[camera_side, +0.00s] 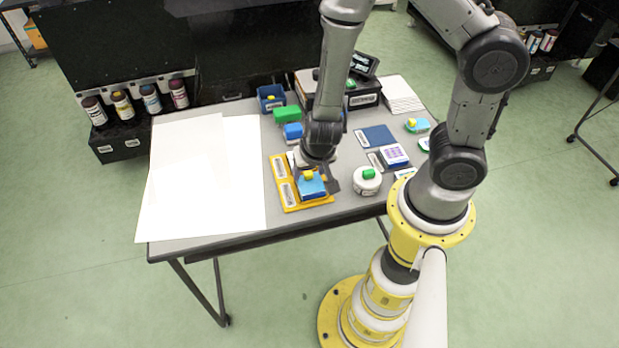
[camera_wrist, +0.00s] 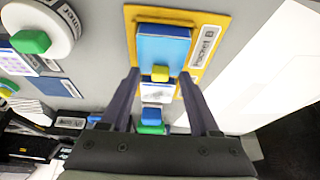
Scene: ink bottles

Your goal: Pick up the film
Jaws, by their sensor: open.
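No item here is readable as "film"; I cannot tell for certain which one it is. A blue block with a yellow knob (camera_side: 312,184) sits in the front of an orange tray (camera_side: 287,199). In the wrist view the blue block (camera_wrist: 163,44) lies in the orange tray (camera_wrist: 214,22), just ahead of my fingers. My gripper (camera_wrist: 159,75) is open and empty, its fingertips on either side of the yellow knob (camera_wrist: 160,74). In the side view my gripper (camera_side: 318,172) is low over the tray and partly hides it; contact cannot be told.
A round white container with a green knob (camera_side: 367,181) stands right of the tray. Blue and green blocks (camera_side: 293,131) and a blue bin (camera_side: 271,98) are behind. A dark blue sheet (camera_side: 376,138) lies right. Large white sheets (camera_side: 205,175) cover the left.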

